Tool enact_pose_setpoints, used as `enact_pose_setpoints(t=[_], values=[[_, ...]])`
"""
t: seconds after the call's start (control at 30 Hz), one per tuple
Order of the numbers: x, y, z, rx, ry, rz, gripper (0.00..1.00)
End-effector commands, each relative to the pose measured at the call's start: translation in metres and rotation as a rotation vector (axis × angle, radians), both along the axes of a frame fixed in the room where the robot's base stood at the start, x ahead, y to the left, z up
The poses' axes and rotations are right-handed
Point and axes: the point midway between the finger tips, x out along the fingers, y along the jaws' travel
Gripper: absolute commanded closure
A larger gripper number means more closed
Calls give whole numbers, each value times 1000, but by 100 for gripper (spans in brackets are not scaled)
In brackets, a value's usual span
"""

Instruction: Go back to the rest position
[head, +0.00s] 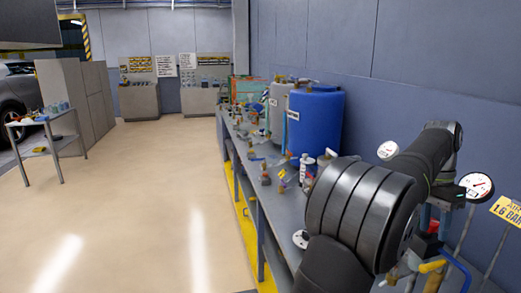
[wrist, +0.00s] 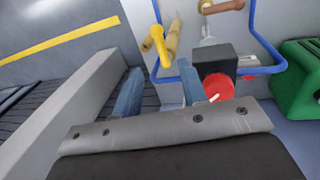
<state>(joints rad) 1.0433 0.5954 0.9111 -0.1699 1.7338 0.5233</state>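My gripper (wrist: 160,84) shows in the wrist view with its two blue-grey fingers apart and nothing visible between them. Beyond the fingers are a yellow-handled valve (wrist: 157,42), blue tubing (wrist: 277,68) and a dark box with a red round knob (wrist: 218,87). I cannot tell whether a finger touches any of them. In the head view my dark arm reaches over the right end of the bench, and the gripper itself cannot be made out clearly there.
The grey bench (head: 237,150) along the wall carries a blue drum (head: 315,122), a grey drum (head: 278,112) and several small items. Two gauges (head: 477,186) and a yellow sign (head: 507,210) are near my arm. A green box (wrist: 300,78) stands at right.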

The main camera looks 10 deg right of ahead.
Motion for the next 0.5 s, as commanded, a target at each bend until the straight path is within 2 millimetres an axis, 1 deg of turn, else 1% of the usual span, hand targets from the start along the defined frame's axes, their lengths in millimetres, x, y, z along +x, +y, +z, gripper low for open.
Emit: enact_pose_setpoints(t=[0.03,0.2,0.5], values=[[3,-1,10,-3,-2,1,61],[9,0,40,-2,-1,0,61],[16,0,78,-2,-1,0,61]])
